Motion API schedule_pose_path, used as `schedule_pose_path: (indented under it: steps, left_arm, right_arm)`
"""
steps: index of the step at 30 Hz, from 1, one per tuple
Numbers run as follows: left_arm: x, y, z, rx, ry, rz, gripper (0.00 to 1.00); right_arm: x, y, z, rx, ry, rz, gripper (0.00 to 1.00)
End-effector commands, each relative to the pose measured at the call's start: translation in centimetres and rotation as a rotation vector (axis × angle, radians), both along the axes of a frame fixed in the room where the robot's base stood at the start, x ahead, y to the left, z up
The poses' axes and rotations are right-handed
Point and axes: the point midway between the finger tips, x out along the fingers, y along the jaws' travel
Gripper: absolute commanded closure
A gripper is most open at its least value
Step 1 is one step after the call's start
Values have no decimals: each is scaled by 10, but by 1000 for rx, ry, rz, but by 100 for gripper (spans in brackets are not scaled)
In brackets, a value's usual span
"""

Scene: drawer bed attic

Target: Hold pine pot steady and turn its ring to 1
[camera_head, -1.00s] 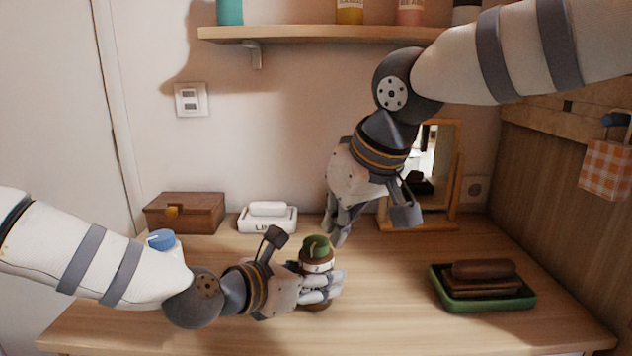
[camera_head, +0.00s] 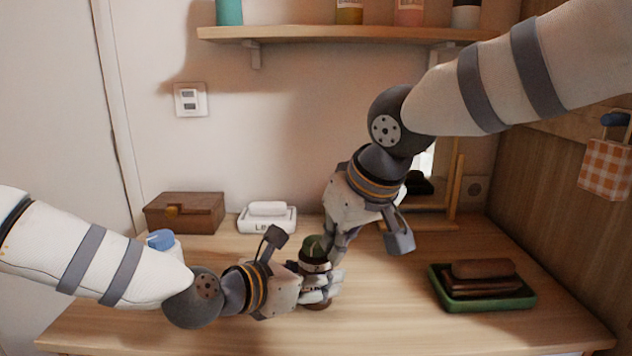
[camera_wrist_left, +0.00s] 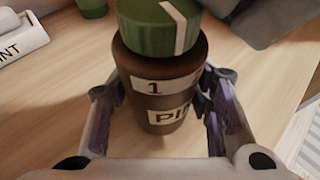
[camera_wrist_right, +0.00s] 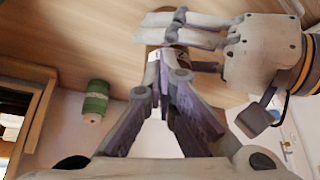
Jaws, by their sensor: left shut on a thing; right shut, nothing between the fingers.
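The pine pot is a brown pot (camera_wrist_left: 150,60) with a green ring (camera_wrist_left: 160,27) on top; in the head view the green ring (camera_head: 315,246) shows near the table's middle. In the left wrist view the ring's pale stripe sits right of the "1" on the pot's label. My left gripper (camera_head: 322,286) is shut around the pot's body, which looks upright. My right gripper (camera_head: 328,250) is shut and empty, its fingertips down beside the ring. In the right wrist view the fingertips (camera_wrist_right: 166,68) partly hide the pot; contact with the ring cannot be told.
A second green item (camera_wrist_right: 95,100) stands farther back. A wooden box (camera_head: 186,213), a white labelled dish (camera_head: 267,222) and a blue-capped bottle (camera_head: 161,240) stand left. A mirror (camera_head: 455,190) is behind my right arm. A green tray (camera_head: 480,303) with brown items lies right.

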Motion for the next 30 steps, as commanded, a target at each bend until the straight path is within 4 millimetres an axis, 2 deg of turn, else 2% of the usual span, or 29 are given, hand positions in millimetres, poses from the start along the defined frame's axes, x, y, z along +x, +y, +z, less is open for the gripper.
schedule_pose_path:
  steps: [30]
  left_arm:
    - [-1,-1,-1,1,1,-4,86]
  right_arm:
    - [-8,16,-2,-1,2,1,100]
